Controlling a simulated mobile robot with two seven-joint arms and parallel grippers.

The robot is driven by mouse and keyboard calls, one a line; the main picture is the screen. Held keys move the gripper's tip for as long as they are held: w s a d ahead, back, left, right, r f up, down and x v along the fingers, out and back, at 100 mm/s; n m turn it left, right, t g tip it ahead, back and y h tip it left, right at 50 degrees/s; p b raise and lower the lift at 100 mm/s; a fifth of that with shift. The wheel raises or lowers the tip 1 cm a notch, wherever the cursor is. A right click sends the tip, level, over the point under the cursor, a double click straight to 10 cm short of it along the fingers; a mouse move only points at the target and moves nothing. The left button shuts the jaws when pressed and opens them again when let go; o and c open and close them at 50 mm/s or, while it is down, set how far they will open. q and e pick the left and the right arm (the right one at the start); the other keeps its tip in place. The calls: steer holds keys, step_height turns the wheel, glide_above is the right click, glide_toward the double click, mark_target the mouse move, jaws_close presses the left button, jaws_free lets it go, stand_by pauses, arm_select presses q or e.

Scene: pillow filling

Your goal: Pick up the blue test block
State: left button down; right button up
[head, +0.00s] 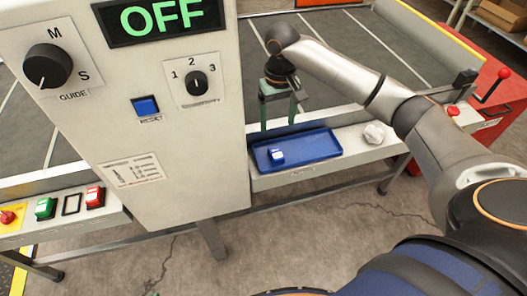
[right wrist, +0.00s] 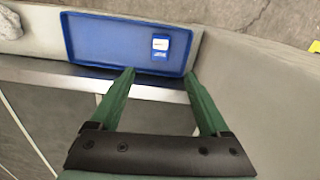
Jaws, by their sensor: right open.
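The blue test block (head: 278,156) is small, with a pale label on top, and lies in the left part of a shallow blue tray (head: 315,149). In the right wrist view the block (right wrist: 160,47) sits towards the right side of the tray (right wrist: 95,42). My right gripper (head: 278,128) is open and empty, its green fingers pointing down just behind the tray. In the right wrist view its fingertips (right wrist: 160,75) are apart, short of the block and not touching it. My left gripper is not in view.
A tall pale machine panel (head: 160,190) stands close on the tray's left. A crumpled whitish lump (head: 374,133) lies on the ledge right of the tray. A grey conveyor belt (head: 330,50) runs behind. A red box with a lever (head: 488,105) stands at the right.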

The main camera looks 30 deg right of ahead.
mark_target(277, 153)
steer(key=f, duration=0.4)
steer(key=f+b, duration=0.1)
steer(key=f, duration=0.3)
steer(key=f+b, duration=0.1)
steer(key=f, duration=0.3)
steer(key=shift+s, duration=0.25)
jaws_close()
